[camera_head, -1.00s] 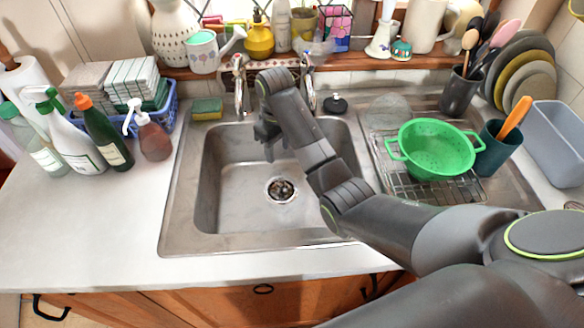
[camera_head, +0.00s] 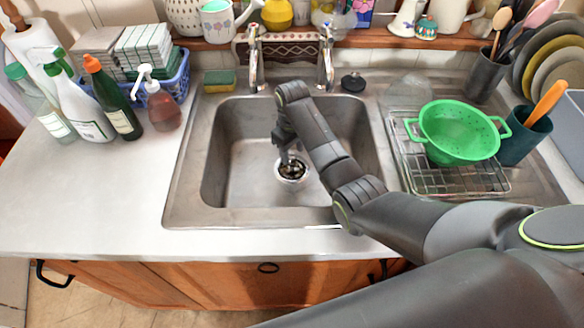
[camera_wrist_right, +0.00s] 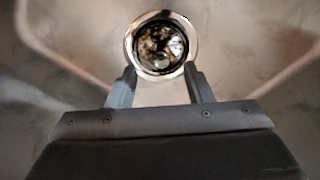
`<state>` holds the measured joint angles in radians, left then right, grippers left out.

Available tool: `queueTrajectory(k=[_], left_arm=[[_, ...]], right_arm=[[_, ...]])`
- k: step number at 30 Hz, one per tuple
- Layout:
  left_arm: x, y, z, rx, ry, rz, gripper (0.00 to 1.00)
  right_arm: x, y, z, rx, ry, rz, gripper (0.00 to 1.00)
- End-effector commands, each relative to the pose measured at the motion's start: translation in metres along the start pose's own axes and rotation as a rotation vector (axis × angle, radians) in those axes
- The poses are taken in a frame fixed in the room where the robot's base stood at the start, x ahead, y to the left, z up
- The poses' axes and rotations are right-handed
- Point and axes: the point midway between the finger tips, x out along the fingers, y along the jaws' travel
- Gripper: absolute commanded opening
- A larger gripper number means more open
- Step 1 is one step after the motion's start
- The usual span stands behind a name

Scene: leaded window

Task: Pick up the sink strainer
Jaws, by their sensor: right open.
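The sink strainer (camera_head: 291,170) sits in the drain at the bottom of the steel sink (camera_head: 240,190). It is round, with a bright metal rim and a dark, glinting middle. My right gripper (camera_head: 290,157) is inside the basin, pointing down, just above and behind the strainer in the head view. In the right wrist view the strainer (camera_wrist_right: 160,45) shows just beyond the two fingertips, which are apart with nothing between them. I see no contact. My left gripper is not in view.
Taps (camera_head: 256,60) and a black knobbed stopper (camera_head: 353,82) stand behind the basin. A green colander (camera_head: 460,132) sits on a wire rack at the right. Bottles (camera_head: 112,105) and a soap dispenser (camera_head: 160,105) stand at the left. The basin floor around the strainer looks clear.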

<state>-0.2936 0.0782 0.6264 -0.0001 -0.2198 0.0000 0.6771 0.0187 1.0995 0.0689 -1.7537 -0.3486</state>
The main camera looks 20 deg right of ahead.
Motion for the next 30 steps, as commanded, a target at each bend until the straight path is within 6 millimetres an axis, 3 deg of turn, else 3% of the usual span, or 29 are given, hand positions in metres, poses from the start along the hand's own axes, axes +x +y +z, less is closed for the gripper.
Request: queueTrajectory(k=[13, 23, 30], left_arm=[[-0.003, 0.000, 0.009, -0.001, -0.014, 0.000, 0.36], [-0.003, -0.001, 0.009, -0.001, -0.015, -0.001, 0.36], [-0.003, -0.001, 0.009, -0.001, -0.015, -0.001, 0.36]], right_arm=[[0.048, -0.001, 0.000, 0.000, -0.001, 0.000, 0.47], [0.053, -0.001, 0.000, 0.000, 0.001, 0.000, 0.47], [0.053, -0.001, 0.000, 0.000, 0.001, 0.000, 0.15]])
